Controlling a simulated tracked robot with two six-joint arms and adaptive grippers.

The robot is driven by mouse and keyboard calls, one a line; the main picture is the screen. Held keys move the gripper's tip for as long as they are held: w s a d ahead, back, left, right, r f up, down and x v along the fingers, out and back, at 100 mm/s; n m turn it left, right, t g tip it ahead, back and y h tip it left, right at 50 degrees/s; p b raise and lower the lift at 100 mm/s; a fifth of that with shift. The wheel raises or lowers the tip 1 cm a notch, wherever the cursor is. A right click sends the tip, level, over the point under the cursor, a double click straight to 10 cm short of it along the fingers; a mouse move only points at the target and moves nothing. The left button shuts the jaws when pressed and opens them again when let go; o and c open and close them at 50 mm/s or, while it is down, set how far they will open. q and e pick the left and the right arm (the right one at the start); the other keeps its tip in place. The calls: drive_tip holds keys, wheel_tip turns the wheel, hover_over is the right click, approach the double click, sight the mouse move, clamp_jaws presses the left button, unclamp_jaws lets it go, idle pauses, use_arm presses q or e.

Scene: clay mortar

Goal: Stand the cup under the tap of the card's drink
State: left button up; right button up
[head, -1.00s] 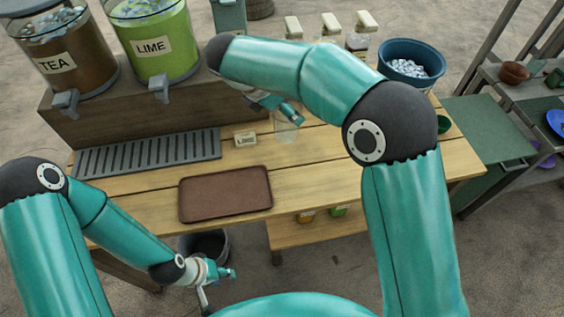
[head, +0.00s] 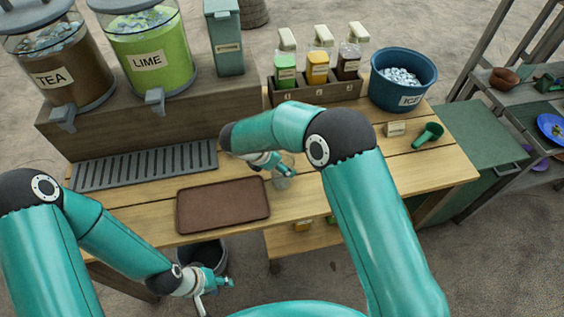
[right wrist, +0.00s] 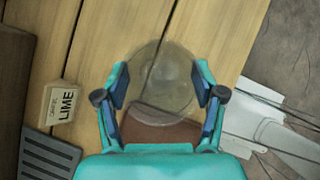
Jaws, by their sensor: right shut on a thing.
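My right gripper (right wrist: 164,98) is shut on a clear cup (right wrist: 165,75), which it holds over the table near the brown tray's right end; the cup also shows faintly in the head view (head: 284,172). The card reading LIME (right wrist: 62,103) stands left of the cup in the right wrist view; my right arm hides it in the head view. The LIME dispenser (head: 150,50) holds green drink and has a grey tap (head: 155,98). The TEA dispenser (head: 62,68), with its tap (head: 63,115), stands left of it. My left gripper (head: 216,292) is open and empty, low before the table.
The grey drip grate (head: 145,165) below the taps is clear. The brown tray (head: 222,205) looks empty. A teal canister (head: 226,40), a crate of bottles (head: 318,92), a blue ICE tub (head: 402,80), another card (head: 395,128) and a green scoop (head: 428,135) stand around.

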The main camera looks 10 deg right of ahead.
drive_tip(key=shift+f, duration=0.3)
drive_tip(key=o, duration=1.1)
drive_tip(key=shift+r, duration=0.1)
